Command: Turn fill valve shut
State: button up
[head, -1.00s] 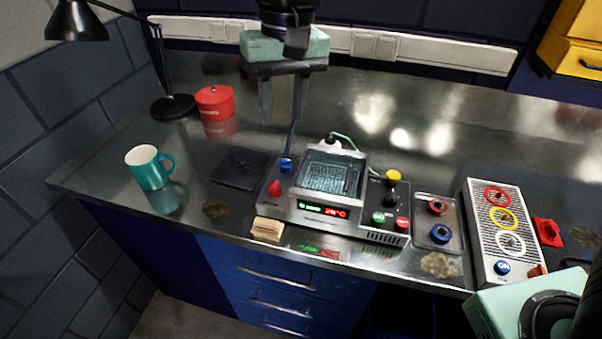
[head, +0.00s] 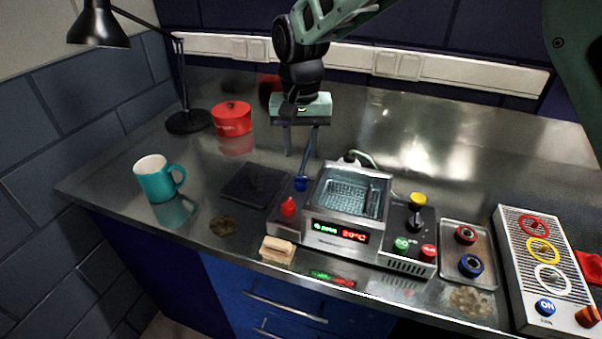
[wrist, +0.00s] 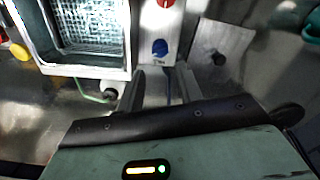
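My gripper (head: 300,152) is open and empty, pointing down just above and behind the blue knob. In the wrist view the blue knob (wrist: 160,47) lies just beyond the two spread fingers (wrist: 160,82), apart from them.
A blue hose (head: 308,152) rises behind the knob, close to my fingers. A knob tray (head: 468,255) and a switch panel (head: 540,262) stand right.

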aim_at(301, 177)
notch_tip(301, 177, down, 9)
jog(key=shift+r+p, duration=0.2)
jog(key=shift+p, duration=0.5)
jog(key=c, duration=0.7)
